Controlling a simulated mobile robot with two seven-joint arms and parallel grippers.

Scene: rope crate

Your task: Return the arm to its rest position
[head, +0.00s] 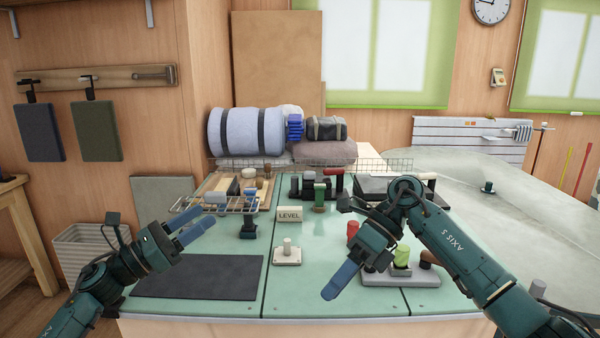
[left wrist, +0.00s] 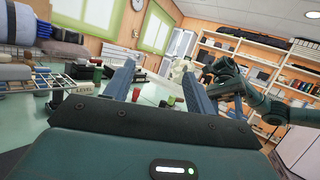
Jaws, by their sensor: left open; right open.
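My left gripper (head: 206,214) is open and empty, raised above the left part of the green worktop, with its fingers pointing right and away. In the left wrist view its two blue fingers (left wrist: 160,82) stand apart with nothing between them. My right gripper (head: 332,290) is open over the front right of the worktop, its fingers pointing down and left; I see nothing held in it. It hangs left of a grey base (head: 405,281) with red, green and dark knobs, partly hiding it. The right arm also shows in the left wrist view (left wrist: 240,85).
The green worktop (head: 235,240) carries a dark mat (head: 200,277), a white peg on a plate (head: 288,256), a LEVEL block (head: 289,214) and a wire rack (head: 225,202). Rolled bedding (head: 240,132) lies behind.

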